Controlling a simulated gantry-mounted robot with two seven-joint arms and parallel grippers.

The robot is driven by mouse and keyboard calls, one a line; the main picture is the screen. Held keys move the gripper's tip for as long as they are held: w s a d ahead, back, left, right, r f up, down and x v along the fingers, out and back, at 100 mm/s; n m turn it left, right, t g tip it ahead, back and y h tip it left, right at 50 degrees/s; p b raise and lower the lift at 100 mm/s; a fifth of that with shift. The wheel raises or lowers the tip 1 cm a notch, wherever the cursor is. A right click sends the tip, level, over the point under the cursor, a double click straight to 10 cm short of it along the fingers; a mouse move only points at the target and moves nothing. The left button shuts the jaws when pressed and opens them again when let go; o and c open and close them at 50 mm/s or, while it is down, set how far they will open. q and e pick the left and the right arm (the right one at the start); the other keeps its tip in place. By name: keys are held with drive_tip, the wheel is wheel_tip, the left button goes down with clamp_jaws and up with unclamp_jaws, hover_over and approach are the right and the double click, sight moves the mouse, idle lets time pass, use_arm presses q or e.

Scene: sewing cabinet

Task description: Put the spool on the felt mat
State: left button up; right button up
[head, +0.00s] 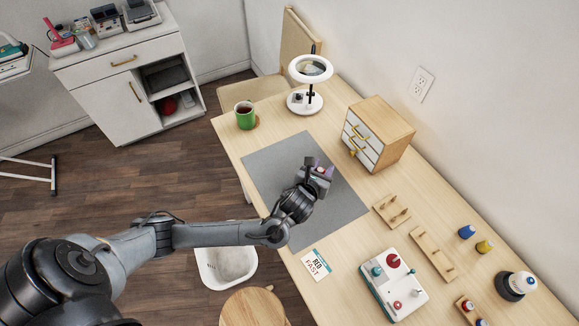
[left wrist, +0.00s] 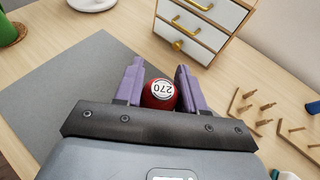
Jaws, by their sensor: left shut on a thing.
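The grey felt mat (head: 272,168) lies flat on the wooden table. It also shows in the left wrist view (left wrist: 65,95). My left gripper (head: 318,168) is over the right part of the mat. In the left wrist view, a red spool (left wrist: 158,95) with a white top marked 270 sits between its two purple fingers, and the gripper is shut on it. In the head view the gripper mostly hides the spool. I cannot tell whether the spool touches the mat or is held just above it. My right gripper is not in view.
A small drawer cabinet (head: 378,135) stands right of the mat. A ring lamp (head: 309,70) and a green mug (head: 245,116) are beyond it. Peg racks (head: 391,211), a card (head: 316,265) and a white device (head: 394,284) are nearer. Most of the mat is clear.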

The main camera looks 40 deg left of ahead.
use_arm(q)
drive_tip(key=w+f+n+g+y+p, duration=0.15)
drive_tip(key=w+p, duration=0.25)
drive_tip(key=w, duration=0.4)
drive_tip(key=shift+n+t+y, duration=0.25)
drive_tip(key=shift+n+y, duration=0.1)
drive_tip(key=shift+y, duration=0.1)
drive_tip(key=s+a+f, duration=0.2)
drive_tip(key=s+a+f+b, duration=0.1)
drive_tip(key=s+a+f, duration=0.1)
drive_tip(key=s+a, duration=0.1)
drive_tip(key=s+a+f, duration=0.2)
drive_tip(key=a, duration=0.1)
drive_tip(key=shift+s+f, duration=0.2)
drive_tip(key=shift+f, duration=0.15)
drive_tip(key=shift+f+b, duration=0.8)
drive_tip(key=shift+f, duration=1.2)
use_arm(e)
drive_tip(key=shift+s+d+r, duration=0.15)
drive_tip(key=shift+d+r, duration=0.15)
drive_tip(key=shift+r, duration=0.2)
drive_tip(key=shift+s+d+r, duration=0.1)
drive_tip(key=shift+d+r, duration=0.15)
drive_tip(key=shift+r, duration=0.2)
use_arm(q)
drive_tip(key=shift+f, duration=0.15)
drive_tip(key=o, duration=1)
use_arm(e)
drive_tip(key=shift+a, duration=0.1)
